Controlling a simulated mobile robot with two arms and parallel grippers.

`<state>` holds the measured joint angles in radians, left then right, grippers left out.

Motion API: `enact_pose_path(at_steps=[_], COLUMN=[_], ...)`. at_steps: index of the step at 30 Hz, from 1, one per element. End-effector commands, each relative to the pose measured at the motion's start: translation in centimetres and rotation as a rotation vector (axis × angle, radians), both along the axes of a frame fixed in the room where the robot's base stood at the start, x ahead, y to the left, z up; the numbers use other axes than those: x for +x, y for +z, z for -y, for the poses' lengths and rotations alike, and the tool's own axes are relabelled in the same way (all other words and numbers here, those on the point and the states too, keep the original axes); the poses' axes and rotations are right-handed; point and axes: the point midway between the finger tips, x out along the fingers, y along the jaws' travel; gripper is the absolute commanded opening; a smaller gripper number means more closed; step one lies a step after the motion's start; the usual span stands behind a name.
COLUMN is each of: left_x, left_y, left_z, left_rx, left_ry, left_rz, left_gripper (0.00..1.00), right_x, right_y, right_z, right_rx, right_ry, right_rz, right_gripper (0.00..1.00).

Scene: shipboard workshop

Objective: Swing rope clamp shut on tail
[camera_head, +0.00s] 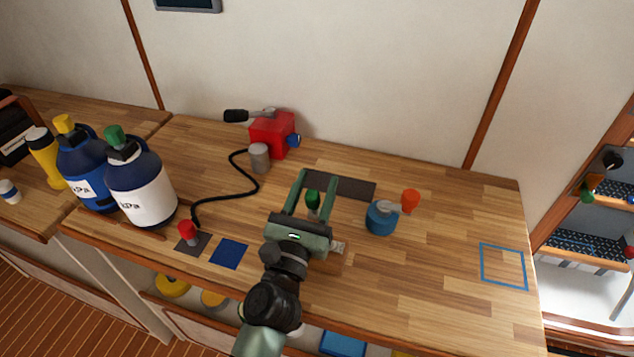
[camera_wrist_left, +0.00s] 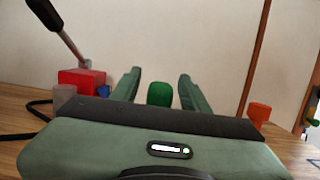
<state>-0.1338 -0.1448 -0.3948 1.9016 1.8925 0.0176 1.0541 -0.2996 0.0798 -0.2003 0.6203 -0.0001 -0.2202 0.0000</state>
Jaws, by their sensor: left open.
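A red block (camera_head: 270,135) with a grey lever and black grip (camera_head: 236,115) stands at the back of the bench; it also shows in the left wrist view (camera_wrist_left: 82,82). A black rope (camera_head: 226,194) runs from the grey cylinder (camera_head: 260,157) beside it to a red-topped piece (camera_head: 187,231) near the front edge. My left gripper (camera_head: 316,181) is open, its fingers on either side of a green knob (camera_head: 313,201); the knob shows between them in the wrist view (camera_wrist_left: 159,94). Contact cannot be told. The knob's base is hidden. Which part is the rope clamp is unclear.
A blue cylinder (camera_head: 380,218) with a grey lever and orange knob (camera_head: 411,200) stands to the right. A dark strip (camera_head: 355,188) lies behind the gripper. Large bottles (camera_head: 140,180) stand at the left. The bench around the blue outline (camera_head: 503,266) is clear.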

Motion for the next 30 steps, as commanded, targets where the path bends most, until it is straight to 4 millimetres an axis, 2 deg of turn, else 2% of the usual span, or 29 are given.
enact_pose_path(at_steps=[6,12,22,23,27,28,30], left_x=[-3.6,-5.9,-6.4,-6.4,-6.4,-6.4,-6.4], left_y=[-1.4,-1.8,-1.7,-1.7,-1.5,-1.3,-0.9], left_z=[-1.2,-1.9,-2.1,-2.1,-1.9,-1.8,-1.4], left_rx=[0.000,-0.001,-0.001,-0.001,0.005,0.009,0.021], left_ry=[0.000,-0.001,-0.001,-0.001,-0.008,-0.011,-0.025], left_rz=[-0.003,-0.001,0.000,0.000,0.007,0.011,0.027], left_gripper=[0.45,0.45,0.45,0.43,0.04,0.00,0.00], right_x=[0.0,0.0,0.0,0.0,0.0,0.0,0.1], right_y=[-1.5,-2.4,-2.4,-2.4,-2.3,-2.2,-2.0], right_z=[-0.1,-0.1,-0.1,-0.1,-0.1,-0.1,-0.1], right_rx=[0.001,0.001,0.001,0.001,0.001,0.001,0.001], right_ry=[-0.001,-0.001,-0.001,-0.001,-0.001,-0.001,-0.001], right_rz=[0.000,0.000,0.000,0.000,0.000,0.001,0.002], right_gripper=[0.36,0.36,0.36,0.36,0.36,0.36,0.36])
